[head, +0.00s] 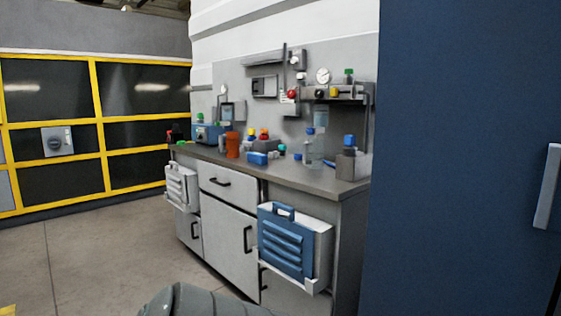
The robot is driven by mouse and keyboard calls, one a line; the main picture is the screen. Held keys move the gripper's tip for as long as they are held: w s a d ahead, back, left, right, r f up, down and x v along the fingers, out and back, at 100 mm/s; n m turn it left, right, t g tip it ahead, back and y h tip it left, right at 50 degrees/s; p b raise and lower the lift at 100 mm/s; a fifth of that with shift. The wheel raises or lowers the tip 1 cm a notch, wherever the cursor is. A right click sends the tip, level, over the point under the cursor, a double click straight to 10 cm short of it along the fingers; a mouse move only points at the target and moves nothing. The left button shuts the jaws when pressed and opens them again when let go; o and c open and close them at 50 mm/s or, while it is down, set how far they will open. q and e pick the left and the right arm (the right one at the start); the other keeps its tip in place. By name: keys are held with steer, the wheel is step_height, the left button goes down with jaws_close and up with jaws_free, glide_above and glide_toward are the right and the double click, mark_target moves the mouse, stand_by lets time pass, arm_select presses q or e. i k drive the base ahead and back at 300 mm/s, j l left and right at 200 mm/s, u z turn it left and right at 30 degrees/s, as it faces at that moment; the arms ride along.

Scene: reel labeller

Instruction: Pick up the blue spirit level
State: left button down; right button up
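I cannot make out a blue spirit level for certain. A small blue block (257,158) lies on the grey workbench top (310,176), near its front edge, but it is too small to identify. A smaller blue item (298,157) lies to its right, also unclear. A rounded grey part of my own body shows at the bottom edge. Neither gripper's fingers are in view.
An orange cup (232,145), a clear bottle (313,148) and a blue-topped container (349,160) stand on the bench. A blue louvred case (286,245) juts from its front. A tall blue cabinet (450,150) stands right. The floor (95,255) at left is clear.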

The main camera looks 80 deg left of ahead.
mark_target(258, 159)
steer(key=u, duration=3.2)
steer(key=i+j+u, duration=0.15)
steer(key=i+u, duration=0.55)
steer(key=i, duration=3.6)
steer(key=i+z, duration=0.25)
steer(key=z, duration=0.15)
steer(key=i+j+z, duration=0.15)
steer(key=z, duration=0.2)
steer(key=i+j+z, duration=0.2)
steer(key=z, duration=0.2)
steer(key=i+z, duration=0.1)
steer(key=z, duration=1.75)
